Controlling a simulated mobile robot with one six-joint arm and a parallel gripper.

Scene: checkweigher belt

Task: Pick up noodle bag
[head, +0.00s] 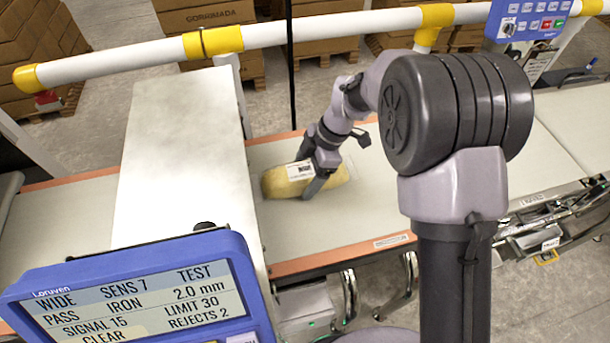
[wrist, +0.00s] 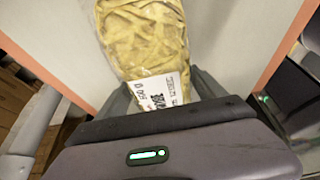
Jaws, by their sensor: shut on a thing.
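The noodle bag (head: 277,183) is a clear bag of yellowish noodles with a white printed label. It lies on the pale belt (head: 315,228), just right of the white metal detector housing. My gripper (head: 312,181) comes down over the bag from above and its jaws are shut on it. In the wrist view the noodle bag (wrist: 145,40) runs up from between the jaws of my gripper (wrist: 165,95), with its label nearest the jaws. The jaw tips are partly hidden by the bag. I cannot tell whether the bag is clear of the belt.
The white housing (head: 180,130) stands close to the left of the bag. A white and yellow rail (head: 330,27) runs along the far side. A blue display (head: 140,295) is at the front left. Cardboard boxes (head: 205,15) are stacked behind. The belt to the right is clear.

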